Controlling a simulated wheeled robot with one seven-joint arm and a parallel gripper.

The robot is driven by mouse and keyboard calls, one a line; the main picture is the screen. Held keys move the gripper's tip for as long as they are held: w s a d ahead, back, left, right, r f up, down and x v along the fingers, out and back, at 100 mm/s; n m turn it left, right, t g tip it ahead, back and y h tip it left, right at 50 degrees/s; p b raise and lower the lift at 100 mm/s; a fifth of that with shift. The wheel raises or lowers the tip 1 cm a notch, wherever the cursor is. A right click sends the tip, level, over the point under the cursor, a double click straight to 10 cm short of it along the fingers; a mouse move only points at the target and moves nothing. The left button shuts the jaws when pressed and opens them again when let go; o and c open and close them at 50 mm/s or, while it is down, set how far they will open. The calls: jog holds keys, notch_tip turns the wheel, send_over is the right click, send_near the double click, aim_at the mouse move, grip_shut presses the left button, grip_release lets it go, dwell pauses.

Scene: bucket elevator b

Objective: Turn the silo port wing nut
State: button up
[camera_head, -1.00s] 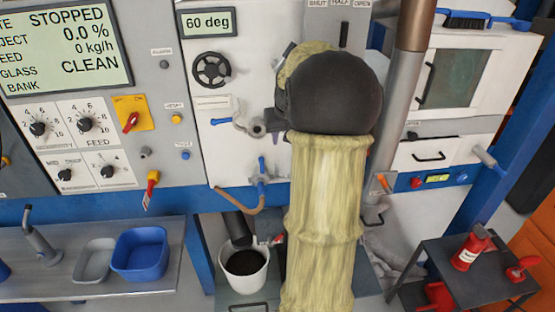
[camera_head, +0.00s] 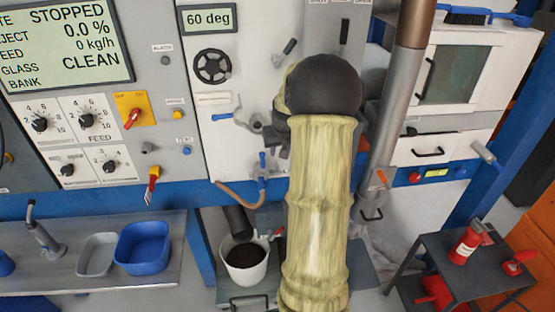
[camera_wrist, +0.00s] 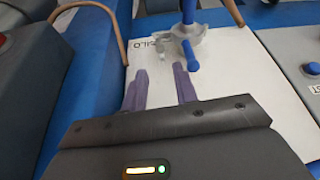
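The silo port wing nut (camera_wrist: 189,34) shows at the top of the wrist view, a pale grey hub with blue wings up and down, by a partly covered "SILO" label. In the head view the wing nut (camera_head: 262,172) is low on the white panel, left of my arm, with its blue wings roughly upright. My gripper (camera_wrist: 161,70) has two purple fingers that are apart with nothing between them. The lower blue wing lies just beyond and right of the right fingertip in the picture; I cannot tell the depth gap. In the head view my arm hides most of the gripper.
A brown hose (camera_head: 236,198) runs beside the port. A blue-handled fitting (camera_head: 250,121) and a handwheel (camera_head: 212,68) are above it. A white bucket (camera_head: 246,262) with dark contents stands below. The control panel (camera_head: 110,135) is left; a side table (camera_head: 455,275) is right.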

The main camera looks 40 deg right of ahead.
aim_at(277, 163)
jog(key=p+x, duration=0.1)
jog(key=x, duration=0.7)
jog(key=shift+w+d+f, duration=0.1)
jog(key=shift+w, duration=0.05)
grip_shut()
